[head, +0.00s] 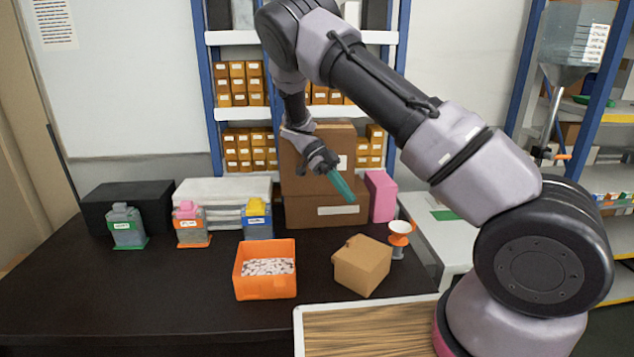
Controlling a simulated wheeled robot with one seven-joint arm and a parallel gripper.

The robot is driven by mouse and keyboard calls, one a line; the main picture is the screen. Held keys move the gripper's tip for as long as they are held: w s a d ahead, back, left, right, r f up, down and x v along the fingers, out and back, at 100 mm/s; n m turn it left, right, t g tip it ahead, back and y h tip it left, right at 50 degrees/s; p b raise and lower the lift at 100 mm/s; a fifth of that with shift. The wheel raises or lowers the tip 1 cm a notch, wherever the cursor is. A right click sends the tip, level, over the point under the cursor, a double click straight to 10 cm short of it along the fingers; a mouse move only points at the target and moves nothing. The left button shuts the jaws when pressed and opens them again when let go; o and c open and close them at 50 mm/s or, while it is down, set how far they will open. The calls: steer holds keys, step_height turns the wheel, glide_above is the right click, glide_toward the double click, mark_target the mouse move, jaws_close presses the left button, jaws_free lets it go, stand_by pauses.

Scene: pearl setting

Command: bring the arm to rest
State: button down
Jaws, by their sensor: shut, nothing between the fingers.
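My arm reaches in from the right side of the head view and bends down at its far end. My gripper (342,186), with teal fingers, hangs in the air in front of the stacked cardboard boxes (310,209) at the back of the black table (170,285). The fingers are shut, with nothing held, and point down and to the right. They appear clear of the table top.
An orange bin (264,291) of small pieces, a small cardboard box (361,265) and an orange-and-white funnel stand (399,238) are in front. Labelled bottles (191,224) stand left, a pink box (381,196) behind. The table's front left is clear.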

steer(key=s+d+r+n+t+y, duration=0.2)
steer(key=r+n+y, duration=0.15)
steer(key=r, duration=0.25)
steer(key=s+d+r+n+t+y, duration=0.2)
steer(key=r+n, duration=0.2)
steer(key=r, duration=0.3)
steer(key=s+d+r+n+t+y, duration=0.2)
steer(key=d+r+n, duration=0.1)
steer(key=r, duration=0.3)
steer(key=s+d+r+n+t+y, duration=0.1)
steer(key=s+d+r+n+t, duration=0.2)
steer(key=s+r+n+t, duration=0.6)
steer(key=s+r+n, duration=0.2)
steer(key=s, duration=0.2)
steer(key=shift+s, duration=0.25)
